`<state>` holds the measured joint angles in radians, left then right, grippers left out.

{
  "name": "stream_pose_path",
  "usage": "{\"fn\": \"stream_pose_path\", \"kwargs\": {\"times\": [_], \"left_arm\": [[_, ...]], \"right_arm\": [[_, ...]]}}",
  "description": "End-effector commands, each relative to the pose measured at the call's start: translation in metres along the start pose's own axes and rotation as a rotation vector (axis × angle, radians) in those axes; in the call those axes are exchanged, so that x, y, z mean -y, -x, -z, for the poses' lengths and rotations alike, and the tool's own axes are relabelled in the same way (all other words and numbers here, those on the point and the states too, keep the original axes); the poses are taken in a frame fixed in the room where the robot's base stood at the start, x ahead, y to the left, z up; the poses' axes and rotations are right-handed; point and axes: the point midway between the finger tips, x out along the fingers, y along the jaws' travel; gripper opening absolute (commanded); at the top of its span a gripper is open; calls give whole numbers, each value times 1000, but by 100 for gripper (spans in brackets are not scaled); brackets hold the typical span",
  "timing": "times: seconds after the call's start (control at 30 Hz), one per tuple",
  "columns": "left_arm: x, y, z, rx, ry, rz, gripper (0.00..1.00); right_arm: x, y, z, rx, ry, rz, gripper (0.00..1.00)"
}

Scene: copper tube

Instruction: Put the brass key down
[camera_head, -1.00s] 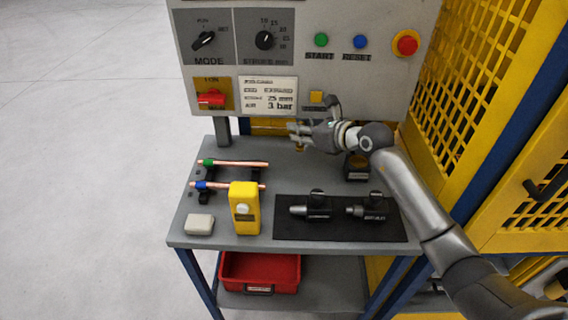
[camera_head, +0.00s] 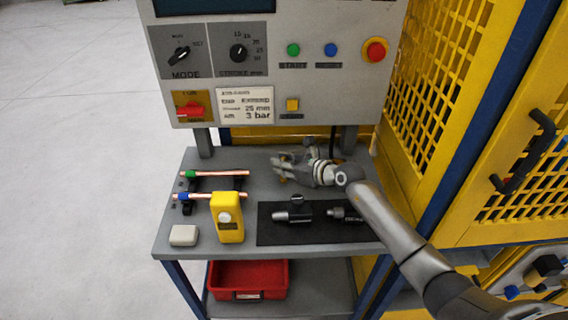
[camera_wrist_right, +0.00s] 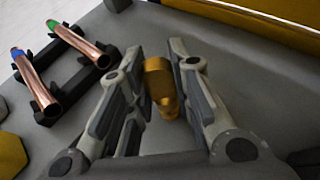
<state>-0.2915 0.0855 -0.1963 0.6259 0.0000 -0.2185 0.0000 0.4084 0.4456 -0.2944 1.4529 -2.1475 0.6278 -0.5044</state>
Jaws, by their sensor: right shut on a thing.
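The brass key (camera_wrist_right: 160,84) shows in the right wrist view as a golden rounded piece between the two fingers. My right gripper (camera_wrist_right: 158,75) is shut on it. In the head view the right gripper (camera_head: 284,162) is low over the back middle of the grey table (camera_head: 235,160). A small golden bit of the key (camera_head: 283,180) shows just under its fingers. I cannot tell whether the key touches the table. My left gripper is not in view.
Two copper tubes (camera_head: 222,173) lie on black holders at the left. A yellow device (camera_head: 227,220) and a white block (camera_head: 184,235) stand at the front left. A black mat (camera_head: 270,235) with dark tools is at the front right. The control panel (camera_head: 300,90) rises behind.

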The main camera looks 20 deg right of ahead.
Motion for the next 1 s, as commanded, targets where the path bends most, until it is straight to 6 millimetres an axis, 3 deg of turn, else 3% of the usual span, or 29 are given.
{"fn": "stream_pose_path", "kwargs": {"times": [0.03, 0.17, 0.57, 0.77, 1.0], "left_arm": [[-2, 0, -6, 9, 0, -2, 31], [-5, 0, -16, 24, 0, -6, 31], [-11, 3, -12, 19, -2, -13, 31], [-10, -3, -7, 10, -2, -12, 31], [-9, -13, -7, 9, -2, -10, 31]], "right_arm": [[0, 0, 1, 0, 0, 0, 24], [0, 0, 1, -1, 0, 0, 41], [0, 2, -3, -1, 0, 0, 42], [0, 23, 0, -2, 3, 0, 42], [1, 65, 2, -3, 3, 1, 42]]}}
